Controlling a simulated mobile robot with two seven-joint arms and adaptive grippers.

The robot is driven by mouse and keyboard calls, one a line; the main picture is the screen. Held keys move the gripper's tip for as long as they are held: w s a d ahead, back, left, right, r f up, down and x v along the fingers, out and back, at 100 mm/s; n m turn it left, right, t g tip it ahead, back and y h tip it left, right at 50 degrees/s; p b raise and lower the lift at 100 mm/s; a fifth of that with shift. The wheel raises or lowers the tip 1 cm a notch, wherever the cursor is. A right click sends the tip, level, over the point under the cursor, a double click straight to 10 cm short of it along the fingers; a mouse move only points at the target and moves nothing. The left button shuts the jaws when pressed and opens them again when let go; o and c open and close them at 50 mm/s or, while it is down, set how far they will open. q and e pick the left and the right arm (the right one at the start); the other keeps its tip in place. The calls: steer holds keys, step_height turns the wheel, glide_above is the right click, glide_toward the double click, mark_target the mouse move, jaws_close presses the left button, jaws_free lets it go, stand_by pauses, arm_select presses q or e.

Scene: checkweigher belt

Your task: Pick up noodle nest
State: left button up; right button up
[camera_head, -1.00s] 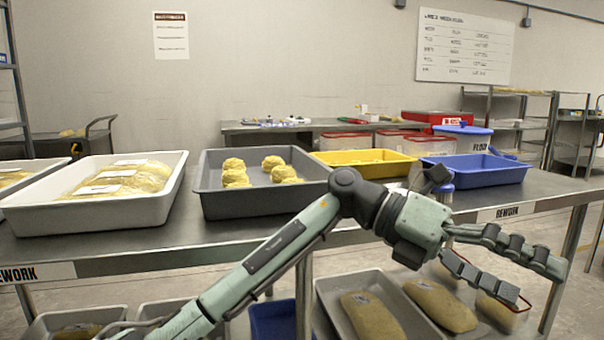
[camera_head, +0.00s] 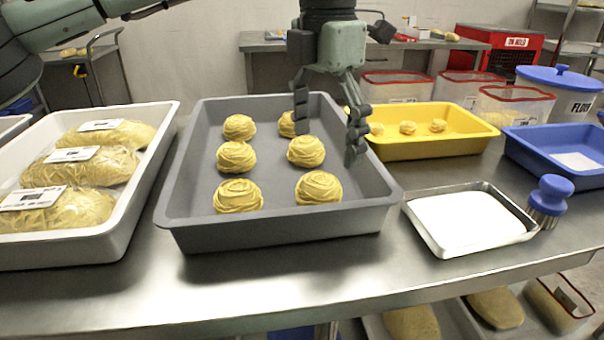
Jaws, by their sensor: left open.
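Several yellow noodle nests sit in two columns in the grey tray (camera_head: 285,232). The front ones are a left nest (camera_head: 238,196) and a right nest (camera_head: 319,187). Behind them are a middle left nest (camera_head: 236,156) and a middle right nest (camera_head: 306,152). At the back are a left nest (camera_head: 239,127) and a right nest (camera_head: 287,124), the right one partly hidden by a finger. My left gripper (camera_head: 329,134) points down over the tray's back right part, open, its fingers spread around empty space near the right-hand nests. I cannot tell its exact height. My right gripper is not in view.
A white tray (camera_head: 130,215) of labelled noodle packs stands left. A yellow tray (camera_head: 430,150) with small pieces, a metal tray (camera_head: 468,220), a blue-handled tool (camera_head: 548,200) and a blue tray (camera_head: 560,170) stand right. The steel table's front strip (camera_head: 300,285) is clear.

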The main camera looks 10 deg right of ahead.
mark_target(319, 178)
arm_select(q)
steer(key=shift+a+f, duration=0.2)
steer(key=shift+f, duration=0.4)
steer(key=shift+a+f, duration=0.15)
steer(key=shift+f, duration=0.45)
steer(key=f, duration=0.5)
steer(key=shift+w+f+p, duration=0.15)
steer(key=shift+w+p, duration=0.05)
steer(key=shift+p, duration=0.2)
steer(key=shift+d, duration=0.1)
steer(key=c, duration=1.3)
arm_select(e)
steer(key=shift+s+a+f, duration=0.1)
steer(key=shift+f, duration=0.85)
